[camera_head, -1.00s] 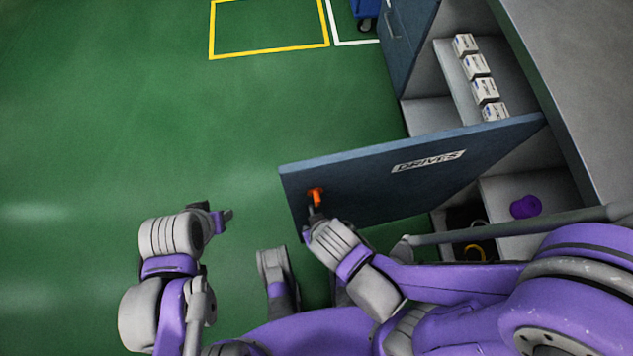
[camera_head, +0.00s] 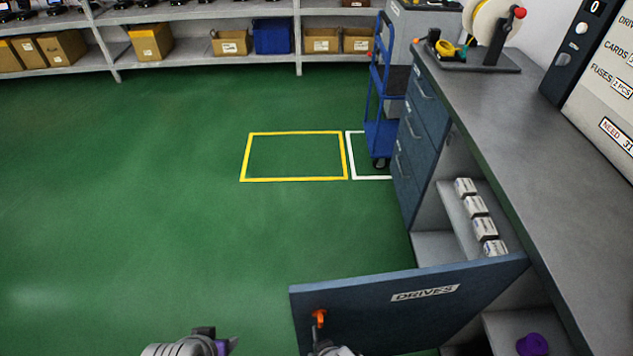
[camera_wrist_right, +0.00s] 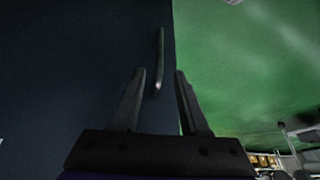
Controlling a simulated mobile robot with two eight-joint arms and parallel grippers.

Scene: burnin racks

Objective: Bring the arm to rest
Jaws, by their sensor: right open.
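My right gripper (camera_wrist_right: 160,78) is open in the right wrist view, its two fingers apart with nothing between them in contact that I can make out. A thin bar-like handle (camera_wrist_right: 160,58) on the dark door shows just beyond the fingertips. In the head view only the tip of my right arm shows at the bottom edge, just below the orange piece (camera_head: 319,318) on the open "DRIVES" door (camera_head: 400,312). My left gripper (camera_head: 222,345) is partly cut off at the bottom edge; its jaws cannot be made out.
The cabinet holds several white boxes (camera_head: 477,206) on a shelf and a purple item (camera_head: 532,344) lower down. The grey worktop (camera_head: 500,130) runs along the right. A blue trolley (camera_head: 381,135) stands at the back. Green floor (camera_head: 150,230) at left is clear.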

